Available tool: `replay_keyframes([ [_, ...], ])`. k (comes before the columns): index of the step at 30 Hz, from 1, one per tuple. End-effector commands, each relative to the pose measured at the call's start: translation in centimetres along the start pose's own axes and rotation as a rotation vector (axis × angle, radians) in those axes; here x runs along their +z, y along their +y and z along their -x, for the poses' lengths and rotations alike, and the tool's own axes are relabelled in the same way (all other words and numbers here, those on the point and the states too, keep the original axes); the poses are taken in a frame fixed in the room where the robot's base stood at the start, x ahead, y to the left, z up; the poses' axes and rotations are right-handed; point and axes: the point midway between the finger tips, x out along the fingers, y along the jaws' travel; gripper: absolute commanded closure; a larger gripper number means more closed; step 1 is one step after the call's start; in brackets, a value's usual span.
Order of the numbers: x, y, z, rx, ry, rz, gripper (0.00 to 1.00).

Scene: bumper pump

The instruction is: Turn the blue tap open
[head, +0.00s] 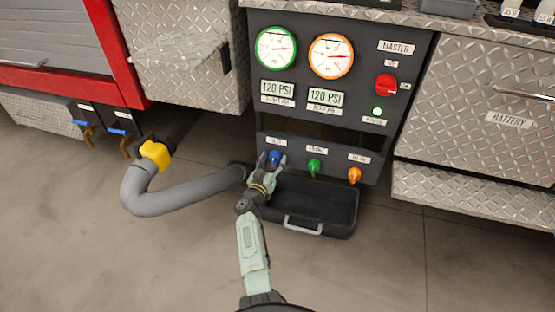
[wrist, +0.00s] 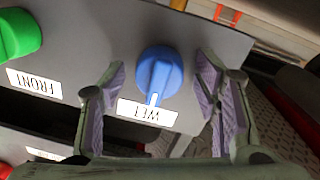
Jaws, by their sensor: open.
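The blue tap (wrist: 160,72) is a round knob with a raised grip on a grey panel, above a label reading WET in the wrist view, where the picture is partly turned over. In the head view the blue tap (head: 274,157) is at the left of the lower panel, partly behind my gripper. My gripper (head: 273,163) is open, with one finger on each side of the tap. In the wrist view my gripper (wrist: 165,80) shows gaps between its fingers and the knob, so they look apart from it.
A green tap (head: 314,166) and an orange tap (head: 355,175) sit to the right on the same panel. A black tray (head: 340,224) with a handle lies below. A grey hose (head: 165,200) with a yellow coupling is at the left. Gauges (head: 276,48) are above.

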Motion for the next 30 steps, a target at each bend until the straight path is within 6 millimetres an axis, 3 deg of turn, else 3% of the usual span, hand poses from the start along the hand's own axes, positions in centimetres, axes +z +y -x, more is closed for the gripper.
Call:
replay_keyframes([
  [10, -0.07, -0.1, 0.0, 0.0, 0.001, 0.001, 0.44],
  [30, -0.04, -0.09, 0.0, 0.0, 0.0, 0.001, 0.89],
])
